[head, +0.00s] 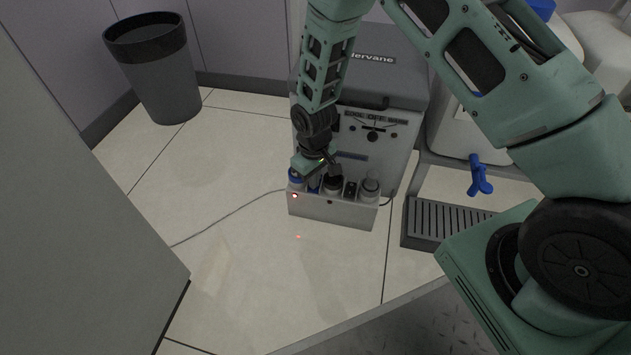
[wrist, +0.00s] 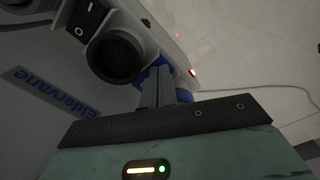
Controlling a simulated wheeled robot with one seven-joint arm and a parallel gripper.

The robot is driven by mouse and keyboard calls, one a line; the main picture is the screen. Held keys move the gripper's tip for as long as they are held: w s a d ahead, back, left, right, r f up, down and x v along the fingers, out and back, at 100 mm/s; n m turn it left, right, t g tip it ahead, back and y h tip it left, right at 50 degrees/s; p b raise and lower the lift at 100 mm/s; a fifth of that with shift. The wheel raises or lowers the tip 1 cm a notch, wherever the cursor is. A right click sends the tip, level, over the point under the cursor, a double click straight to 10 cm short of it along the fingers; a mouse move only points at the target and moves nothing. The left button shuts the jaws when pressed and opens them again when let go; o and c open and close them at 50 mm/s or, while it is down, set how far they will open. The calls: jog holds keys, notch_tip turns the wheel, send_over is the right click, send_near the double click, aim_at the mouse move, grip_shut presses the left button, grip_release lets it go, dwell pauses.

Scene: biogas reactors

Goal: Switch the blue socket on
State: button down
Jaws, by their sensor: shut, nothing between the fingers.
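The blue socket (head: 295,178) is at the left end of the row on the front ledge of a grey unit (head: 335,209). In the wrist view its blue ring (wrist: 183,84) shows only in part behind my fingers. A red light glows on the ledge's front below it. In the wrist view the shut fingers (wrist: 164,82) reach in front of the blue part. Whether they touch it, I cannot tell. The blue socket's switch is mostly hidden, and its position cannot be read.
A black socket (head: 333,187), a black rocker switch (head: 350,190) and a grey-white socket (head: 370,189) stand to the right on the ledge. A cable (head: 228,213) runs left over the floor. A dark bin (head: 165,80) stands far left. A blue tap (head: 480,177) is at right.

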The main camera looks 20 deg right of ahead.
jog(key=shift+r, duration=0.15)
notch_tip(320, 180, up, 7)
jog(key=p, duration=0.7)
dwell(0.4)
